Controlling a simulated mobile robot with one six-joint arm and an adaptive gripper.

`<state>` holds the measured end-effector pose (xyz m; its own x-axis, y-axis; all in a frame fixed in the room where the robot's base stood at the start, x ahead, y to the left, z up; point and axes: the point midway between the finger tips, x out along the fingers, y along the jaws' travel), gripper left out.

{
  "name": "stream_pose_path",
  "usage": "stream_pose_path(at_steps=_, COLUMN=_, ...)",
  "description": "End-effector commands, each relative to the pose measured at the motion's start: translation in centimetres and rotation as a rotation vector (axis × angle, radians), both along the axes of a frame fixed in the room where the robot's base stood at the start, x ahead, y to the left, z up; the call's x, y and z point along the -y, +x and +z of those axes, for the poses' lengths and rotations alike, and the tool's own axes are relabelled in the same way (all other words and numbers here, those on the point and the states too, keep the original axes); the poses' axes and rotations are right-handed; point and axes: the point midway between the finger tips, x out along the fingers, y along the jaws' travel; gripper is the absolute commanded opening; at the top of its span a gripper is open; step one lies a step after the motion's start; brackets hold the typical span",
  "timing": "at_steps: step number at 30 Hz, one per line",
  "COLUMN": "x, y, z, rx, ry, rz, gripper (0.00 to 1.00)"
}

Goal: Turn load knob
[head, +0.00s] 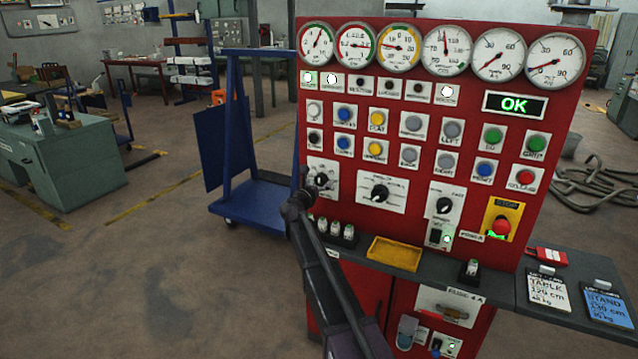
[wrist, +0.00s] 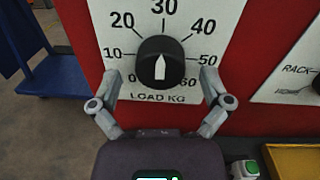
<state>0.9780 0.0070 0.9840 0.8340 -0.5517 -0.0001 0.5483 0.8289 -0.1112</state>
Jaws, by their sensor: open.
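The load knob (wrist: 160,62) is a round black knob with a white pointer, on a white plate (wrist: 120,20) marked "LOAD KG" with numbers from 0 to 60. The pointer stands about straight up, towards the 30. My gripper (wrist: 159,75) is open, with one fingertip on each side of the knob's lower half and a visible gap on both sides. Nothing is held. In the head view my gripper (head: 309,189) is at the load plate (head: 328,165) on the panel's left side and partly hides the knob.
The red panel (head: 400,230) carries gauges, buttons, a lit "OK" display (head: 514,104) and another rotary knob (head: 380,192) to the right. A ledge below holds a yellow tray (head: 394,253) and small switches. A blue cart (head: 250,205) stands at left; floor there is clear.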

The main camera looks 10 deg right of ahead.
Motion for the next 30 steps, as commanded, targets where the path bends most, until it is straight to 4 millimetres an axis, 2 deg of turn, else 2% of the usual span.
stream_pose_path(at_steps=3, x=0.36, y=0.65, z=0.0, rx=0.0, ry=0.0, rz=0.001, gripper=0.98)
stream_pose_path(at_steps=14, x=0.5, y=0.78, z=0.0, rx=0.0, ry=0.0, rz=0.001, gripper=0.98)
stream_pose_path(at_steps=17, x=0.5, y=0.78, z=0.0, rx=0.0, ry=0.0, rz=0.001, gripper=0.74)
stream_pose_path(at_steps=21, x=0.49, y=0.78, z=0.0, rx=0.0, ry=0.0, rz=0.001, gripper=0.33)
stream_pose_path(at_steps=23, x=0.49, y=0.79, z=0.01, rx=0.0, ry=0.0, rz=0.001, gripper=0.15)
stream_pose_path(at_steps=30, x=0.43, y=0.85, z=0.01, rx=0.003, ry=0.003, rz=0.002, gripper=0.15)
